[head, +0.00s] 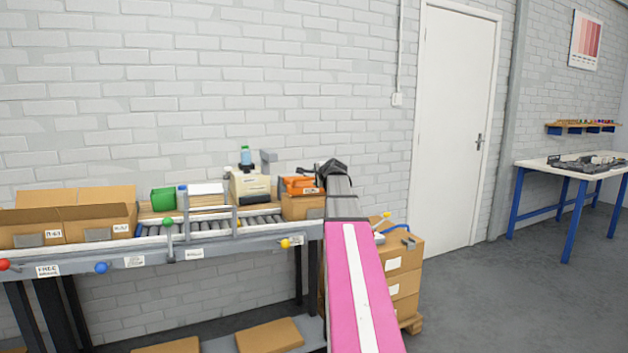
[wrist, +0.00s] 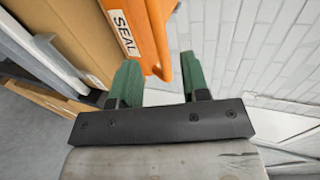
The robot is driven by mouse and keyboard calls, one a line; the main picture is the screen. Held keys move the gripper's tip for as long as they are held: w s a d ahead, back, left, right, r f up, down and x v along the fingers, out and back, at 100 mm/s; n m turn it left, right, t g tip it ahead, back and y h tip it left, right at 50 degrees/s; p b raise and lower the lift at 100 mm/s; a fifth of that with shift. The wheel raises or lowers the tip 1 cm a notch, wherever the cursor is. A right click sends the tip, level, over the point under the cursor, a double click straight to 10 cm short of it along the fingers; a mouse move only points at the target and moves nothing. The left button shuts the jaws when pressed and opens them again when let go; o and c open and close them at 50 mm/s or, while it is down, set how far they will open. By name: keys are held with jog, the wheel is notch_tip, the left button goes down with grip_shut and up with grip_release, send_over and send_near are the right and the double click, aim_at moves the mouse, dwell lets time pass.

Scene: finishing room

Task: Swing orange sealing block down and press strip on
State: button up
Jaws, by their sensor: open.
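The orange sealing block (head: 299,184) stands at the right end of the roller table, on a brown cardboard-coloured body. In the wrist view its orange face with a SEAL label (wrist: 125,32) is close ahead, with an orange edge reaching between my fingers. My gripper (wrist: 159,65) is open, its two green fingers apart on either side of the lower orange part. I cannot tell whether either finger touches it. In the head view my gripper (head: 335,170) shows dark beside the block's right side. I cannot make out the strip.
The roller table (head: 215,229) carries open cartons (head: 70,222), a green box (head: 163,199) and a beige machine (head: 250,187). Stacked cartons (head: 404,265) stand right of my arm. Grey floor is free toward the blue-legged table (head: 560,170).

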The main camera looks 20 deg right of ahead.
jog(key=v, duration=0.6)
dwell(0.3)
